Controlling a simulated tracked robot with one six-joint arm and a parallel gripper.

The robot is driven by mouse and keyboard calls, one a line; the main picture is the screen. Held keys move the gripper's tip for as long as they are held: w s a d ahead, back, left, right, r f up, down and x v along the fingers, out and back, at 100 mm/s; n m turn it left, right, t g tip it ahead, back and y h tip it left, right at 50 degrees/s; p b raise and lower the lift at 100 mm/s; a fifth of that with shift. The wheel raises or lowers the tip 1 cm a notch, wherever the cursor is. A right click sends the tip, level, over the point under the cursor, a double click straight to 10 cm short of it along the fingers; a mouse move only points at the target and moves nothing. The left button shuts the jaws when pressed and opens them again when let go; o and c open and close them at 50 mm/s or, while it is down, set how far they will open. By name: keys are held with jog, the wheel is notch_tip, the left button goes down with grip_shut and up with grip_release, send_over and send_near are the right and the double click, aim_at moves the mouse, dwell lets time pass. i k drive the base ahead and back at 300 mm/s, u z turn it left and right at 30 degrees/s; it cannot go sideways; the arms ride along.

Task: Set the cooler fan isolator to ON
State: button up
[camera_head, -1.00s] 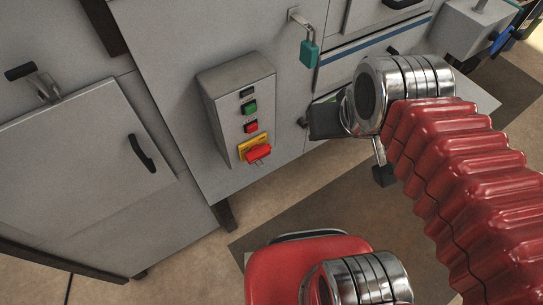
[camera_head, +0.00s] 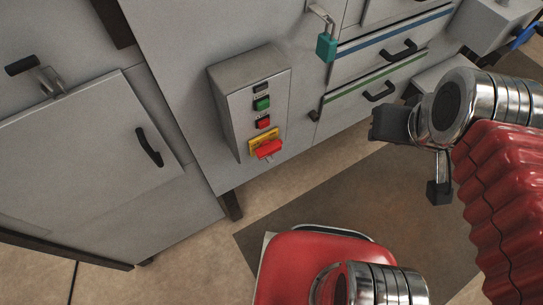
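The cooler fan isolator is most likely the red rotary handle (camera_head: 268,149) on a yellow plate (camera_head: 257,139), low on a grey control box (camera_head: 240,85). The handle lies roughly crosswise; its markings are too small to read. My gripper (camera_head: 391,124) is a dark shape at the end of my arm, to the right of the box and apart from it. Its fingers cannot be made out clearly. I see nothing held in it.
A green button (camera_head: 262,103) and a red button (camera_head: 263,122) sit above the isolator. A teal padlock (camera_head: 327,47) hangs at upper right. Drawers with black handles (camera_head: 378,90) lie behind my gripper. A cabinet door (camera_head: 80,150) is at left.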

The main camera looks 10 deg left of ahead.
aim_at(268, 148)
jog(key=z, duration=0.05)
jog(key=k, duration=1.55)
jog(key=u, duration=1.25)
jog(key=i, duration=1)
jog(key=u, duration=0.1)
